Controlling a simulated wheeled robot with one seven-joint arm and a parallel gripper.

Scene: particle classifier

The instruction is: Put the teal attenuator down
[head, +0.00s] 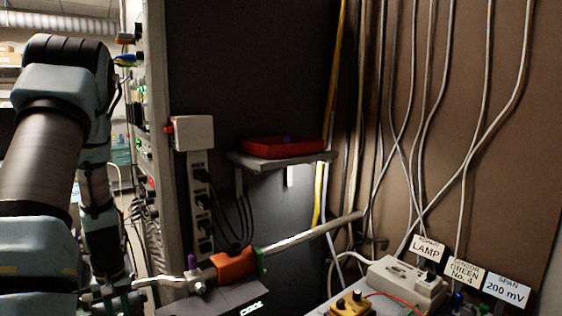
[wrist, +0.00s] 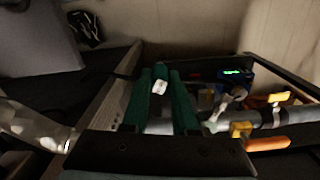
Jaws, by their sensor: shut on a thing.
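My gripper (wrist: 160,98) shows in the wrist view as two dark green fingers, close together. A small pale piece (wrist: 160,87) shows between their tips. I take it as part of the teal attenuator, but its teal colour cannot be made out and most of it is hidden by the fingers. In the head view my arm hangs down at the left edge. My gripper is low at the lower left there, partly cut off, and the attenuator cannot be picked out.
A red tray (head: 283,148) sits on a small grey shelf (head: 270,162) against the dark panel. A metal pipe with an orange clamp (head: 236,264) crosses low. A power strip (head: 200,210) stands left. A pale box (head: 405,283), labels and hanging cables are at right.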

